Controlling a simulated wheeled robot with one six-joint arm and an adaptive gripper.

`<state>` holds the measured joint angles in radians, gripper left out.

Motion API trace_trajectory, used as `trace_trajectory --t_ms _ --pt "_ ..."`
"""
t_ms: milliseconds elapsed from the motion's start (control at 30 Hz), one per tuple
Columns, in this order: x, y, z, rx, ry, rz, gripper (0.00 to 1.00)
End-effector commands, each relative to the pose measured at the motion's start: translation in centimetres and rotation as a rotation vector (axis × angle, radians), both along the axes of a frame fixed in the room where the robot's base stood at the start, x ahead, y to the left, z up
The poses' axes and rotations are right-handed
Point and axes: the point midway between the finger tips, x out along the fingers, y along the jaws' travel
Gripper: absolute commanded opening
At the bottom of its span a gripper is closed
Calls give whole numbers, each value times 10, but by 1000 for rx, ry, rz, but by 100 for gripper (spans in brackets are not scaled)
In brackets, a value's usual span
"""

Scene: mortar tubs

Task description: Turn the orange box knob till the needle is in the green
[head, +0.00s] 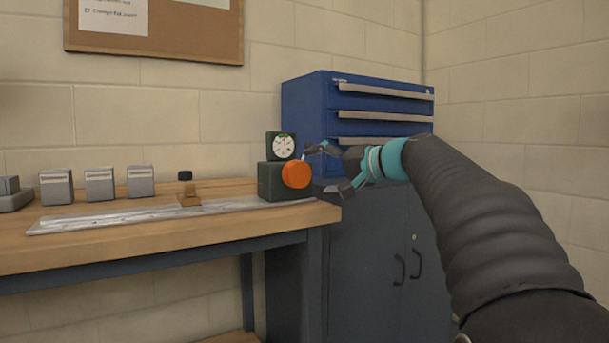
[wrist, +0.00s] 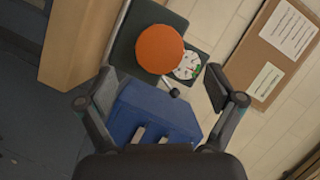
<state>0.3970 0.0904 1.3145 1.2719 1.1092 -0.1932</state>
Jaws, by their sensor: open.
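The orange knob (head: 297,174) is on the front of a dark green box (head: 272,184) at the right end of the workbench. A round white dial (head: 284,146) sits above it; its needle is too small to read surely. In the wrist view the knob (wrist: 160,49) is ahead, beyond the fingertips, with the dial (wrist: 188,65) beside it showing a small green part. My gripper (head: 325,168) is open and empty, just right of the knob. In the wrist view my gripper (wrist: 160,88) has its fingers spread wide, with the knob apart from both.
A blue drawer cabinet (head: 305,110) stands behind, on a grey cupboard (head: 375,260). On the workbench (head: 130,240) are several grey blocks (head: 99,184), a flat metal strip (head: 130,217) and a small black-topped piece (head: 187,188). A corkboard (head: 190,45) hangs on the wall.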

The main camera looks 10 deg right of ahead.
Motion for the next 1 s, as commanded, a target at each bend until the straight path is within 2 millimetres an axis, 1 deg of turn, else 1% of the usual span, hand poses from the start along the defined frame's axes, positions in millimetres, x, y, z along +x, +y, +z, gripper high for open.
trace_trajectory --t_ms 33,100,200,367,833,900,967,1000 --pt "-8 -7 2 -1 -2 -4 92" --pt "-17 -13 4 -1 -1 -2 92" --pt "-26 -21 6 0 0 -1 92" --pt "-35 -27 8 0 0 -1 92" --pt "-36 -28 9 1 1 1 92" --pt "-34 -30 8 8 10 -14 92" --pt "-32 -35 -2 -10 37 -37 92" --pt "-30 -40 -16 -25 67 -55 92"
